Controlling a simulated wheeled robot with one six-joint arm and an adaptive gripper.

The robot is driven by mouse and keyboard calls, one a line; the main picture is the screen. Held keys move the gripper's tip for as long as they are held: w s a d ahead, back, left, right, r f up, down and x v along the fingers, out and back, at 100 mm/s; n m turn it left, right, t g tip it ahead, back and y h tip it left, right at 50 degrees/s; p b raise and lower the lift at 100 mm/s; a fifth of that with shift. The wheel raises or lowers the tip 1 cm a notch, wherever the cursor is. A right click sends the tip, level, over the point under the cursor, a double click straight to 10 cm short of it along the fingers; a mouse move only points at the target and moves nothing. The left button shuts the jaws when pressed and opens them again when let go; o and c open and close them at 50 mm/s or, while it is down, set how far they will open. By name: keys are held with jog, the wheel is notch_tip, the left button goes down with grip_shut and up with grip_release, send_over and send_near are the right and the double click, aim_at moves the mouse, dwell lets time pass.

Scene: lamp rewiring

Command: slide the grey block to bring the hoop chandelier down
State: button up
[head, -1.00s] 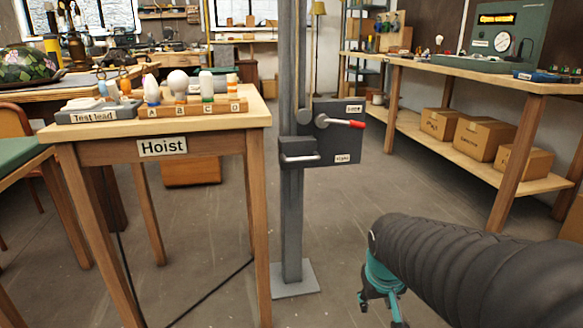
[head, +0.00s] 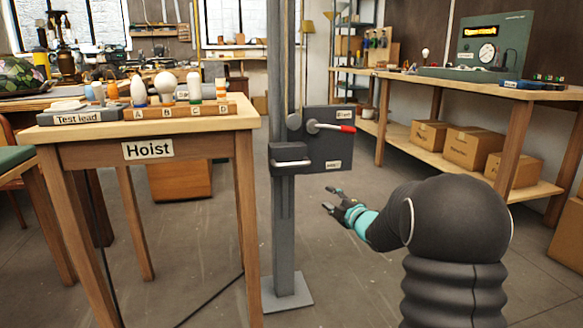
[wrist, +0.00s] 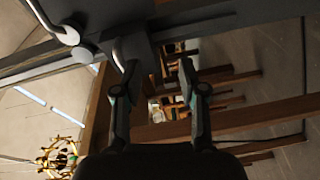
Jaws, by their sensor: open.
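The grey block (head: 288,153) is a dark block with a pale bar handle (head: 292,164), on the upright post beside a dark plate. It shows in the wrist view (wrist: 128,42), above my fingertips. My gripper (head: 331,199) is open and empty, below and right of the block in the head view, apart from it. It also shows in the wrist view (wrist: 160,68); the handle end lies near the left finger there. The hoop chandelier (wrist: 58,156) shows as a gold hoop with lights at the lower left of the wrist view, partly cut off.
The plate (head: 338,150) carries a red-tipped lever (head: 345,129). The grey post (head: 284,230) stands on a floor plate. The Hoist table (head: 240,122) with bulbs stands left. A workbench (head: 450,85) with boxes below stands right. Floor is clear between post and workbench.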

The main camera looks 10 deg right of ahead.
aim_at(293, 166)
jog(key=s+a+r+n+y, duration=0.2)
jog(key=a+r+n+y, duration=0.2)
jog(key=r+n+y, duration=0.1)
jog(key=shift+t, duration=0.3)
jog(key=x, duration=1.4)
jog(key=shift+w+d+p, duration=0.2)
jog(key=shift+d+p, duration=0.05)
jog(key=shift+p, duration=0.05)
jog(key=shift+c, duration=0.2)
grip_shut()
